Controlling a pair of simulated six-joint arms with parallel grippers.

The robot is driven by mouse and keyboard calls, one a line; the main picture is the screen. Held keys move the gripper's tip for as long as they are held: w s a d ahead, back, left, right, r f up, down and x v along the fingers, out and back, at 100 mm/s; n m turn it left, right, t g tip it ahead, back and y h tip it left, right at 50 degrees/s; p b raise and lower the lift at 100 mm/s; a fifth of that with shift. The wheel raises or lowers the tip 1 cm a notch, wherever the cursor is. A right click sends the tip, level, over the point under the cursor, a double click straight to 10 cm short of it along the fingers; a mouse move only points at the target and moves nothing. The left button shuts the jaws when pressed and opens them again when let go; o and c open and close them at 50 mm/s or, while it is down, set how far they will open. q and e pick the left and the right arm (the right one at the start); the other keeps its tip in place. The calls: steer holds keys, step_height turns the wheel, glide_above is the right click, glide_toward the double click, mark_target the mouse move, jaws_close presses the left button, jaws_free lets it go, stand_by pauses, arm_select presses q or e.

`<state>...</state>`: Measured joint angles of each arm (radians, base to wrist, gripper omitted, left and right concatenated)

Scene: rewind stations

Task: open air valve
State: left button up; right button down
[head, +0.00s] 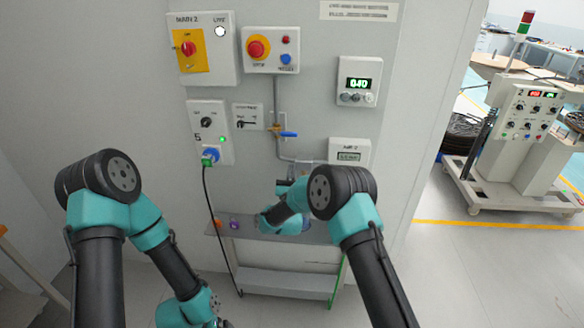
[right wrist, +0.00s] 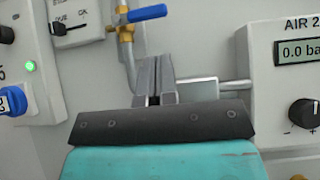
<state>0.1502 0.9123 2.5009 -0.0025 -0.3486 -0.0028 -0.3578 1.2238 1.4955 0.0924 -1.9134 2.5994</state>
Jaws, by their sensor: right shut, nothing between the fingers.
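The air valve has a brass body (head: 273,128) on a vertical grey pipe on the wall panel. Its blue lever (head: 288,134) points right, across the pipe. In the right wrist view the blue lever (right wrist: 147,13) and brass body (right wrist: 126,32) are at the top, above the fingertips and apart from them. My right gripper (right wrist: 154,75) is shut and empty, below the valve. In the head view my right arm partly hides this gripper (head: 284,183). My left arm hangs low at the bottom; only a small dark part of its gripper (head: 227,323) shows at the frame edge.
The AIR 2 box (right wrist: 290,55) stands right of the gripper and reads about 0.0 bar. A left box has a blue plug (head: 210,155) with a hanging cable. A narrow shelf (head: 270,235) lies below. Emergency-stop (head: 257,48) and main-switch (head: 188,48) boxes are above.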

mark_target(294, 136)
steer(key=x, duration=0.8)
steer(key=shift+r, duration=0.2)
